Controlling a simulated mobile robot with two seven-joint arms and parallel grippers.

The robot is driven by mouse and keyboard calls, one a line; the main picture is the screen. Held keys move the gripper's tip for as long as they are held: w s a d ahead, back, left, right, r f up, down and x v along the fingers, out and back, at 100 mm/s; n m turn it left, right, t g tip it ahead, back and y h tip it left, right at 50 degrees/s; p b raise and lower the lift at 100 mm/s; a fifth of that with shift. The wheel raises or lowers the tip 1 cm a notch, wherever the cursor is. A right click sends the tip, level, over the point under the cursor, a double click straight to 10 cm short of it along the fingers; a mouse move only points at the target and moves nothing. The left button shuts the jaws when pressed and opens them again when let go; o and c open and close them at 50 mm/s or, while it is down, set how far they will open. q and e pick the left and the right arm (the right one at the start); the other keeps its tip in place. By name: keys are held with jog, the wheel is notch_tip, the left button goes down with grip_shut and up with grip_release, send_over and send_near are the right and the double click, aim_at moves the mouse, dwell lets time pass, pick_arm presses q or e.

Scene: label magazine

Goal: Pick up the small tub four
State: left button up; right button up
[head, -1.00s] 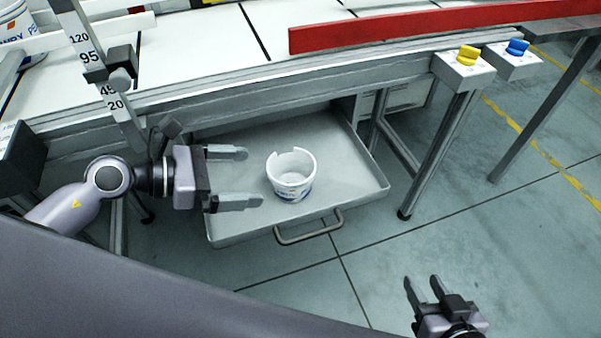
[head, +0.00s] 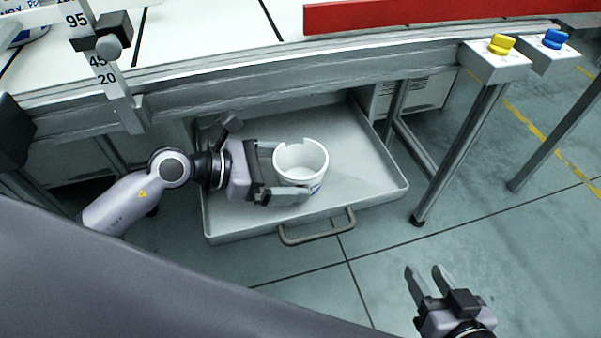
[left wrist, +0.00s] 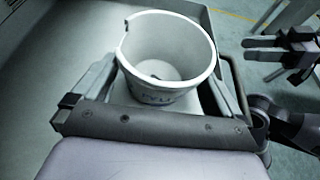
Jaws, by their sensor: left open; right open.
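A small white tub (head: 301,160) with a notch in its rim stands upright in the open grey drawer (head: 368,196). Its printed label is partly hidden by a finger. It also shows large in the left wrist view (left wrist: 170,50), open at the top. My left gripper (head: 287,172) is open, with one finger on either side of the tub. In the left wrist view both fingers flank the tub, and I cannot tell whether they touch it. My right gripper (head: 430,278) is open and empty over the floor, away from the drawer.
The drawer has low walls and a handle (head: 318,228) at its front. Above it runs the bench edge with a scale post (head: 108,85), a red bar (head: 400,14), a yellow knob (head: 501,43) and a blue knob (head: 555,38). The drawer's right part is empty.

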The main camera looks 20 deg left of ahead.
pick_arm(q)
jog(key=shift+w+d+f, duration=0.1)
jog(key=shift+w+d, duration=0.05)
jog(key=shift+d, duration=0.1)
jog(key=shift+c, duration=0.3)
jog(key=c, duration=0.6)
